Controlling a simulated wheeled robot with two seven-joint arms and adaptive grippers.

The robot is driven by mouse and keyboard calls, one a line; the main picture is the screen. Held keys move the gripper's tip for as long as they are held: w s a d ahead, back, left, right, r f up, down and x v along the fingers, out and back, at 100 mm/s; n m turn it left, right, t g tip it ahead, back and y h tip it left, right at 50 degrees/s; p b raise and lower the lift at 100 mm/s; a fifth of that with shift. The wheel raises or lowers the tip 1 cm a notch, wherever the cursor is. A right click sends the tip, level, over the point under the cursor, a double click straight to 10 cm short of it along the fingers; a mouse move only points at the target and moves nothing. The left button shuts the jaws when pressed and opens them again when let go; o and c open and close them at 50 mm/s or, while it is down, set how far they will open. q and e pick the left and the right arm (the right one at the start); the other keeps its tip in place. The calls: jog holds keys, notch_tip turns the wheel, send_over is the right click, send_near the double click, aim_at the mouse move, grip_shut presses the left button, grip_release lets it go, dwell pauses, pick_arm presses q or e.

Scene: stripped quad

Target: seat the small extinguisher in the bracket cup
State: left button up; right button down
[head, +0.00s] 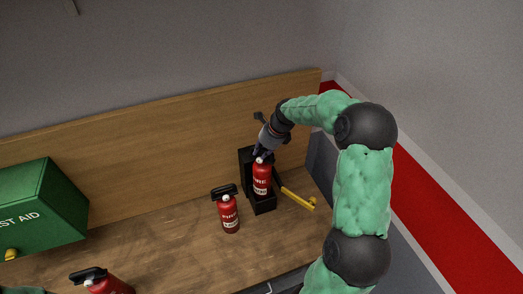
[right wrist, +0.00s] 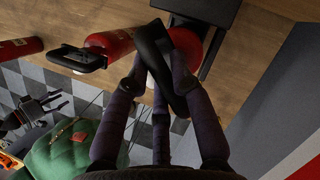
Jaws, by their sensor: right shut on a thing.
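The small red extinguisher (head: 262,180) stands about upright in front of the black bracket's back plate (head: 246,165). Its lower end is at the bracket cup (head: 264,206); I cannot tell whether it rests on the cup's floor. My right gripper (head: 262,154) is shut on its black top from above. In the right wrist view the fingers (right wrist: 165,80) close on the black handle (right wrist: 153,45), with the red body (right wrist: 188,48) beyond. A dark shape like my left gripper (right wrist: 52,103) shows small at the left of that view; its jaw state is unclear.
A yellow-ended lever (head: 300,200) sticks out right of the bracket. A second extinguisher (head: 229,214) stands close at left, and another (head: 108,286) is at the lower left. A green first aid box (head: 45,208) stands far left. Bare wooden bench (head: 165,235) lies between.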

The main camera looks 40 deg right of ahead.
jog(key=c, duration=1.3)
grip_release()
jog(key=shift+o, duration=1.1)
jog(key=shift+a, duration=0.1)
jog(key=shift+r, duration=0.1)
jog(key=shift+s+r, duration=0.1)
jog(key=shift+r, duration=0.15)
jog(key=v, duration=1.1)
jog(key=shift+r+b, duration=0.2)
jog(key=shift+b, duration=0.25)
jog(key=shift+s, duration=0.1)
